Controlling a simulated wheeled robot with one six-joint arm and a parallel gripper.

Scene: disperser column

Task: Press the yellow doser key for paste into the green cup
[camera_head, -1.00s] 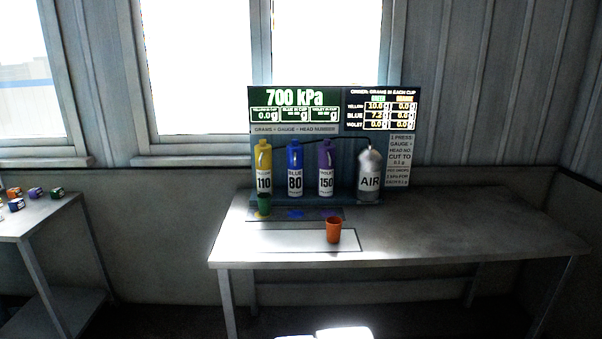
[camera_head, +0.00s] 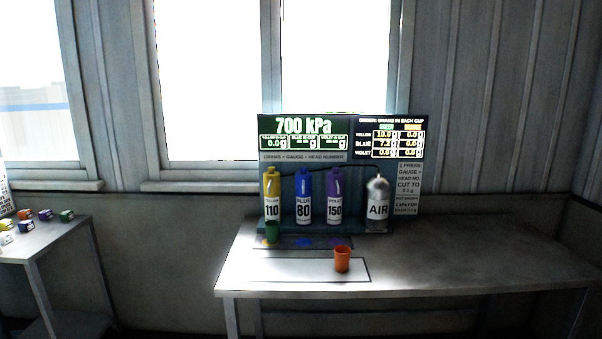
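The green cup (camera_head: 272,232) stands under the yellow doser (camera_head: 270,196), marked 110, at the left end of the row. The yellow doser's key is too small to make out. The board (camera_head: 341,137) above reads 700 kPa, and its yellow in-cup readout shows 0.0 g. The order panel (camera_head: 391,138) lists yellow, blue and violet grams for each cup. My gripper is not in view.
The blue doser (camera_head: 304,197), violet doser (camera_head: 335,197) and white AIR bottle (camera_head: 377,206) stand to the right. An orange cup (camera_head: 342,259) stands on the pale mat (camera_head: 290,269). The table's (camera_head: 470,262) right side is clear. A side table (camera_head: 40,240) holds several small coloured boxes.

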